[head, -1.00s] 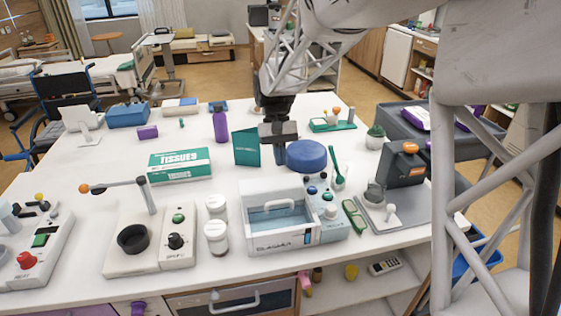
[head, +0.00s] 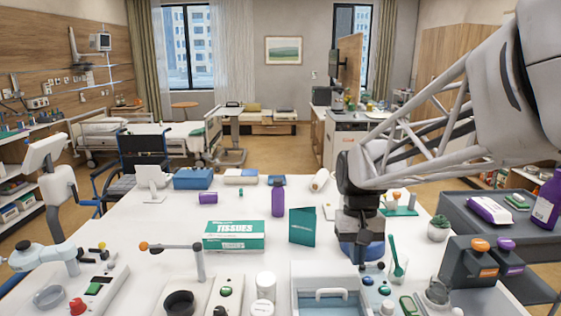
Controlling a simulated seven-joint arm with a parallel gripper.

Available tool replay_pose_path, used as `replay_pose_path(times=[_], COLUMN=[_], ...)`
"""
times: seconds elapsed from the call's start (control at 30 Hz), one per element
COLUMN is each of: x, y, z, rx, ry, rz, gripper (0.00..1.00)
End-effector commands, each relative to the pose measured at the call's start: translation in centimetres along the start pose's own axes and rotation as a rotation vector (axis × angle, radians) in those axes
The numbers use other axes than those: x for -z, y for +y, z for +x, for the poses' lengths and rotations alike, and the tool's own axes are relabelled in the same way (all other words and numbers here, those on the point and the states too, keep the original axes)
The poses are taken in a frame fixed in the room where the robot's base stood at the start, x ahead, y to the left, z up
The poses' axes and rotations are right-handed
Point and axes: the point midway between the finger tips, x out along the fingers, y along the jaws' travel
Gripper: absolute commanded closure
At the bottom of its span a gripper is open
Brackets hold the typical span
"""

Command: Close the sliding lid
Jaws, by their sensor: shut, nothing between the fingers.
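A white box (head: 295,302) with a pale blue, see-through top panel (head: 322,310) stands near the front of the table, cut off by the bottom edge of the head view. A white bar handle (head: 332,292) shows on its top. The cut-off leaves the lid's position unclear. My gripper (head: 360,236) points down behind the box and to its right, apart from the handle.
A knob panel (head: 371,283) adjoins the box's right side. A teal spoon-like tool (head: 398,264) and a dark dispenser (head: 468,262) stand further right. A white jar (head: 265,287) is left of the box. A tissue box (head: 234,236) and green card (head: 302,226) stand behind.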

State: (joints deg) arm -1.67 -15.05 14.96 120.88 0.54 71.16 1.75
Motion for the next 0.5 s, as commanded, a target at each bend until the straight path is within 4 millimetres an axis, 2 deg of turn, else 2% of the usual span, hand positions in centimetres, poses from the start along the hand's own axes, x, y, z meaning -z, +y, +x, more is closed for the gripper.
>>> replay_pose_path(times=[0.1,0.5], x=[-2.9,-11.3], y=[0.4,1.4], z=[-0.2,0.8], rx=[0.0,-0.002], ry=[0.059,0.251], rz=[0.002,0.009], gripper=[1.0,1.0])
